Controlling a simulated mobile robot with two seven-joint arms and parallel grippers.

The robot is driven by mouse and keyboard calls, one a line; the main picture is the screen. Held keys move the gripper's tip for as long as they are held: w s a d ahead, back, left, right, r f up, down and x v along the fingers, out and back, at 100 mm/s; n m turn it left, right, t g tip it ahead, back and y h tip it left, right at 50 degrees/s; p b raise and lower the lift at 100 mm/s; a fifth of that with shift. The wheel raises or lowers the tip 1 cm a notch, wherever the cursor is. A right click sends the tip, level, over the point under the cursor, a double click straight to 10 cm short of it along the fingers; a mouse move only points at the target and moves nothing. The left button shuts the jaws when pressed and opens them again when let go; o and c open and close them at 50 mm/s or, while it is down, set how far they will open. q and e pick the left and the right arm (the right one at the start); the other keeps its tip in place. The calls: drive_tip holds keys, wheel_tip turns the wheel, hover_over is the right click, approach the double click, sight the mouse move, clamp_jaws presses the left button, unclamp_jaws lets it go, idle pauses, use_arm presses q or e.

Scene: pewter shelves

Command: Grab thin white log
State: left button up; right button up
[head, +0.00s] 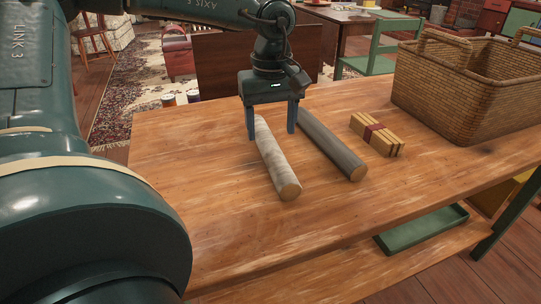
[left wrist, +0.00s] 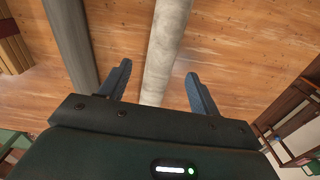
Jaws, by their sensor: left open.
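The thin white log (head: 275,160) lies on the wooden table, with pale bark and a tan cut end toward the front. My left gripper (head: 271,136) is open above the log's far end, its fingers pointing down on either side of it. In the left wrist view, the white log (left wrist: 165,50) runs between the two open fingers (left wrist: 160,90). I cannot tell whether the fingers touch it. My right gripper is not in view.
A grey log (head: 332,146) lies just right of the white one. Beyond it are a strapped bundle of sticks (head: 376,135) and a wicker basket (head: 463,92). The table (head: 230,225) is clear at the front. A green tray (head: 421,229) sits on the lower shelf.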

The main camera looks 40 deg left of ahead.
sight(270, 142)
use_arm(q)
wheel_tip(270, 142, down, 6)
drive_tip(key=shift+a+r+b, duration=0.15)
drive_tip(key=shift+b, duration=0.9)
drive_tip(key=shift+r, duration=0.1)
drive_tip(key=shift+c, duration=0.3)
drive_tip(key=c, duration=1.1)
